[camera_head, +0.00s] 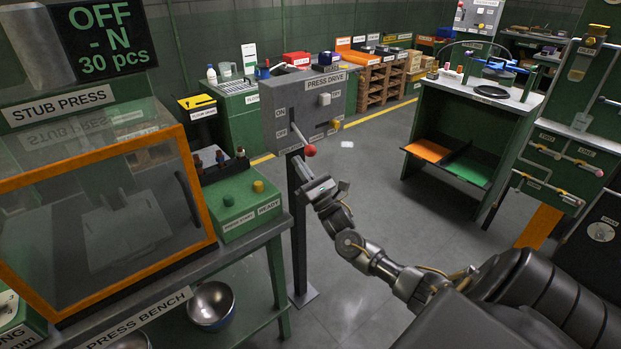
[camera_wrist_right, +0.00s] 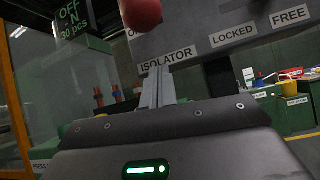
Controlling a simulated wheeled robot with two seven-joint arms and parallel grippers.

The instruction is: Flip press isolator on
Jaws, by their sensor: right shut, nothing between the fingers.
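The grey PRESS DRIVE box (camera_head: 285,112) stands on a post in the middle of the head view. A lever with a red ball knob (camera_head: 310,150) sticks out from its front, and its rod slants down to the right to the knob. In the right wrist view the red knob (camera_wrist_right: 141,12) is at the top edge, above the ISOLATOR label (camera_wrist_right: 168,58). My right gripper (camera_head: 301,164) is just below and left of the knob. Its fingers (camera_wrist_right: 158,85) are shut and empty, pointing at the box; I cannot tell whether they touch the lever. My left gripper is out of view.
The stub press (camera_head: 100,200) with its orange-framed guard is at left, and its display (camera_head: 102,38) reads OFF. A green READY control box (camera_head: 240,205) sits on the press bench. A yellow knob (camera_head: 335,125) is on the drive box's right. Open floor lies to the right.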

